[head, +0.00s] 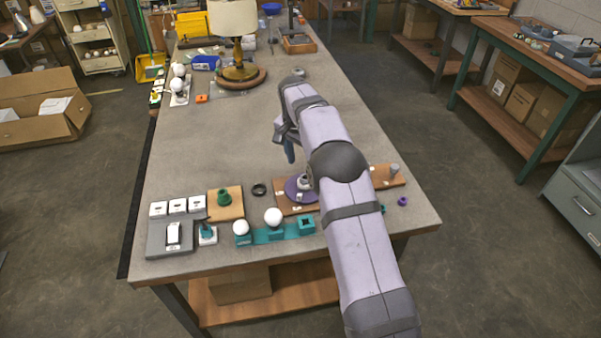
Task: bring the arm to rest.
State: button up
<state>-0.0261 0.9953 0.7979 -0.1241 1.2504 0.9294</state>
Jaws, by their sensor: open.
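My arm (345,200) reaches from the lower right over the table (205,135). It bends down at its far end to my gripper (288,148), which hangs above the middle of the table. The gripper is small and partly hidden by the arm. It is open, and I see nothing held in it. A purple disc (296,188) with a pale part on it lies on a wooden board just in front of the gripper, partly behind the arm. White bulbs (273,216) sit in teal holders along the front edge.
A lamp with a cream shade (233,18) stands at the back. White boxes (178,206), a green part (224,197) and a black ring (259,190) lie at the front left. Small purple and grey parts lie right of the arm. The table's middle left is clear.

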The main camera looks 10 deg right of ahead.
jog(key=shift+s+r+n, duration=0.3)
jog(key=shift+s, duration=0.3)
jog(key=s+a+f+n+g+y, duration=0.1)
jog(key=s+n, duration=0.8)
jog(key=s, duration=2.7)
jog(key=shift+s+a+f, duration=0.2)
jog(key=shift+s+f, duration=0.05)
